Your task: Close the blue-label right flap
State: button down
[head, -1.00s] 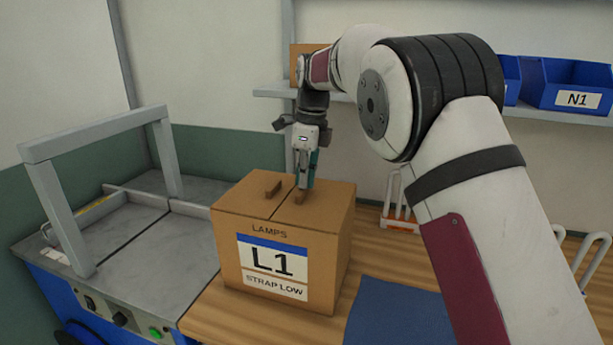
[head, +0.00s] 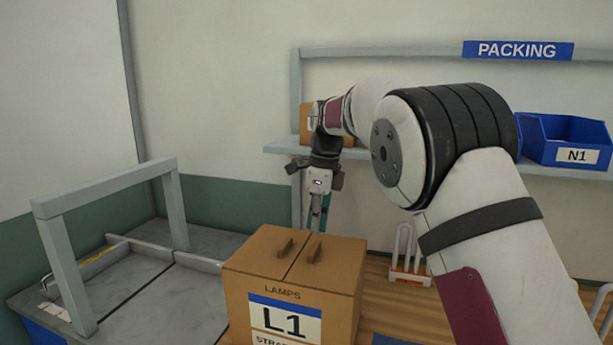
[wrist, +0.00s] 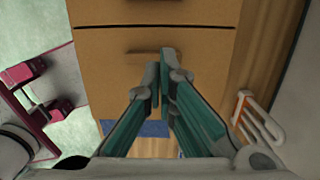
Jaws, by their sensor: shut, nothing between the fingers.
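The cardboard box (head: 345,285) stands on the table with a blue-and-white L1 label (head: 285,318) on its front. Its right flap (head: 335,252) lies flat, meeting the left flap (head: 258,245) along a narrow seam. Each flap has a small brown tab. In the wrist view the right flap (wrist: 200,60) is nearest, with its tab (wrist: 142,50) just beyond the fingertips. My gripper (head: 318,222) is shut and empty, pointing down above the rear of the box. It also shows in the wrist view (wrist: 161,68); its exact height over the flap is unclear.
A strapping machine (head: 125,290) with a grey arch (head: 105,188) stands left of the box. A white-and-orange rack (head: 408,268) is on the table to the right. A shelf (head: 400,158) behind holds a blue N1 bin (head: 570,140).

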notch_tip(320, 180, up, 9)
jog(key=b, duration=0.2)
jog(key=s+d+r+n+t, duration=0.1)
jog(key=s+d+r+n, duration=0.2)
jog(key=s+d+n, duration=0.4)
jog(key=s+d+r+n+t, duration=0.1)
jog(key=s+d+r+n, duration=0.3)
jog(key=s, duration=0.6)
jog(key=s+d+f+n+t, duration=0.1)
jog(key=s+f+n, duration=0.4)
jog(key=s, duration=0.5)
jog(key=s+d+f+n+t+h, duration=0.1)
jog(key=s+d+f+n, duration=0.3)
jog(key=s+f, duration=0.6)
jog(key=shift+s+d+f+n+t, duration=0.3)
jog(key=shift+s+d+n, duration=0.05)
jog(key=shift+s+n, duration=0.4)
